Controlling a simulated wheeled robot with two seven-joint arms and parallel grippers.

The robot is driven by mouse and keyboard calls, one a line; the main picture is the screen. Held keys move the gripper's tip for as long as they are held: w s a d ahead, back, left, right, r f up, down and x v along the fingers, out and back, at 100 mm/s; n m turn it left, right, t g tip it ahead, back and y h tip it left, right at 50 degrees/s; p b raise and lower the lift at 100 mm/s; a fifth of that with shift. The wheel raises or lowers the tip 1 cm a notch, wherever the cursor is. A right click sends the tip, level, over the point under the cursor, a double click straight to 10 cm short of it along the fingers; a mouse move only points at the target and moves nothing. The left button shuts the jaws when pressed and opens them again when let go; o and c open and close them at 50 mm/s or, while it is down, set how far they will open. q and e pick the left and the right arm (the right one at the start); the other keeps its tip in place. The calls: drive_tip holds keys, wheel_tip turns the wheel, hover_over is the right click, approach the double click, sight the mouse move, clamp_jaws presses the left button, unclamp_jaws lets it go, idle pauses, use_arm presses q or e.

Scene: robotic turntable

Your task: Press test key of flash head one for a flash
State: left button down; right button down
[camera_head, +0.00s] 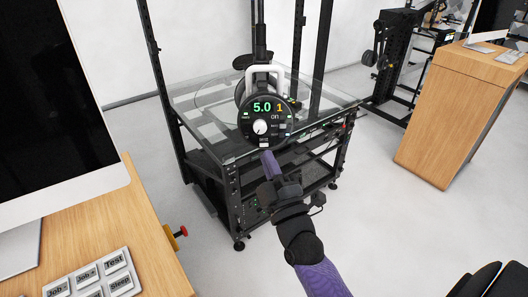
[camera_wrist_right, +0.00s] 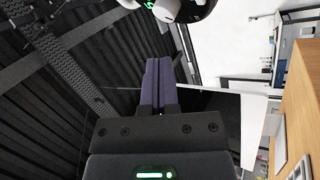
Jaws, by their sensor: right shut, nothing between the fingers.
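Flash head one (camera_head: 265,117) is a round black control face with a green "5.0", a yellow "1", a white dial and small keys around it. It hangs over the glass-topped turntable, with a white handle above it. The small key labels are too fine to read surely; a light key (camera_head: 264,141) sits at the bottom edge. My right gripper (camera_head: 268,155) is shut and empty, its purple fingertips just below the face. In the right wrist view the shut fingers (camera_wrist_right: 160,65) point up toward part of the head (camera_wrist_right: 172,10); contact cannot be told. My left gripper is not in view.
The glass turntable (camera_head: 196,100) stands on a black frame behind my right arm. A wooden desk (camera_head: 150,245) with a monitor (camera_head: 50,90) and a labelled keypad (camera_head: 97,276) is at left. A wooden cabinet (camera_head: 445,120) stands at right. The floor between is open.

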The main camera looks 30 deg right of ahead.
sight(264, 145)
drive_tip(key=w, duration=0.1)
drive_tip(key=w+d+f+b, duration=0.1)
drive_tip(key=w+b, duration=0.1)
drive_tip(key=shift+d+f, duration=0.25)
drive_tip(key=shift+d, duration=0.05)
drive_tip(key=shift+w+d, duration=0.3)
drive_tip(key=shift+w, duration=0.15)
drive_tip(key=shift+w, duration=0.1)
idle(1.3)
drive_tip(key=shift+w+d+f+b, duration=0.15)
drive_tip(key=shift+w+b, duration=0.1)
drive_tip(key=shift+b, duration=0.1)
drive_tip(key=shift+w+d+f, duration=0.15)
drive_tip(key=shift+w, duration=0.15)
idle(0.6)
drive_tip(key=shift+s+a+r+p, duration=0.3)
drive_tip(key=shift+s+r+p, duration=0.05)
drive_tip(key=shift+s+p, duration=0.25)
